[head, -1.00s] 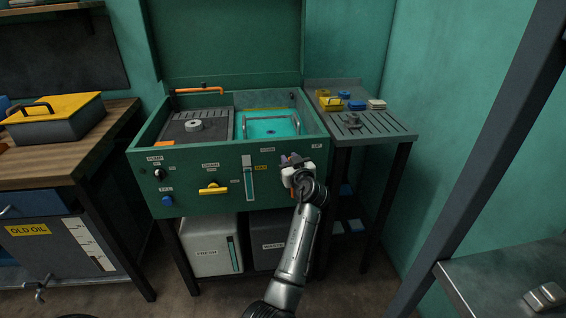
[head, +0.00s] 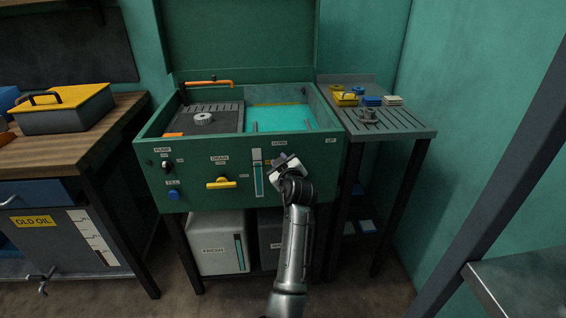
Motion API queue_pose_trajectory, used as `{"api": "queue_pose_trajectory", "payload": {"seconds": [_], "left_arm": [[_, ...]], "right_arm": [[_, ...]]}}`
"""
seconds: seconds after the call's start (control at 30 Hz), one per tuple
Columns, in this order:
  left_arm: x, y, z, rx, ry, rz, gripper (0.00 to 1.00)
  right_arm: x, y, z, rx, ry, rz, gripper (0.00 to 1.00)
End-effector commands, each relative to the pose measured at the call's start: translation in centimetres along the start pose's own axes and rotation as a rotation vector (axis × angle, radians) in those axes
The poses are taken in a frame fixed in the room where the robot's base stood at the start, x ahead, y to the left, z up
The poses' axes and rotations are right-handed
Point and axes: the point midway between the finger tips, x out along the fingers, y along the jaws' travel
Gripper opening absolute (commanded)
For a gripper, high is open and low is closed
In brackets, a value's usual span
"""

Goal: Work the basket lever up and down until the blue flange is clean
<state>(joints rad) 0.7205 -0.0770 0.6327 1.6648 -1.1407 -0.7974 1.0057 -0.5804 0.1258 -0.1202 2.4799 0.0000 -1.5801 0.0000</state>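The green parts washer (head: 250,190) stands ahead with turquoise liquid (head: 280,117) in its right basin. Only two thin upright basket posts (head: 308,122) show above the liquid; the basket itself is hidden under it. I cannot make out the blue flange. My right gripper (head: 284,164) is at the washer's front panel, left of the UP label (head: 331,139) and close to the label near the gauge. It is around the basket lever and appears shut on it, with the lever mostly hidden behind the fingers. My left gripper is not in view.
A grey ring part (head: 203,119) sits on the washer's left grate. A yellow drain handle (head: 221,183) and blue fill knob (head: 173,194) stick out of the panel. The side table (head: 420,128) holds small yellow and blue items. A workbench (head: 20,155) stands left.

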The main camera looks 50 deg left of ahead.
Motion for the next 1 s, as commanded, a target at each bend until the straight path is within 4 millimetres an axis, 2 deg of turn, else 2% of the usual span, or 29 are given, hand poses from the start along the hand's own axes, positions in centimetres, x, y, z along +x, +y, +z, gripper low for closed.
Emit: {"api": "queue_pose_trajectory", "payload": {"seconds": [0.3, 0.33, 0.6, 1.0], "left_arm": [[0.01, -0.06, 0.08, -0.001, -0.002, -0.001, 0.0], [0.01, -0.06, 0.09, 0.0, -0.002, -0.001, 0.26], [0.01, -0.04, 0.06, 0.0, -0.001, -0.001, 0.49], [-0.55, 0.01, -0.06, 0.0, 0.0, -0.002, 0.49]], "right_arm": [[0.0, -0.21, -0.04, 0.007, 0.001, -0.005, 0.43], [0.0, -0.23, -0.04, 0.007, 0.001, -0.006, 0.43], [-0.01, -0.28, -0.05, 0.009, 0.001, -0.007, 0.43], [-0.07, -0.19, -0.06, 0.006, 0.001, -0.005, 0.43]]}}
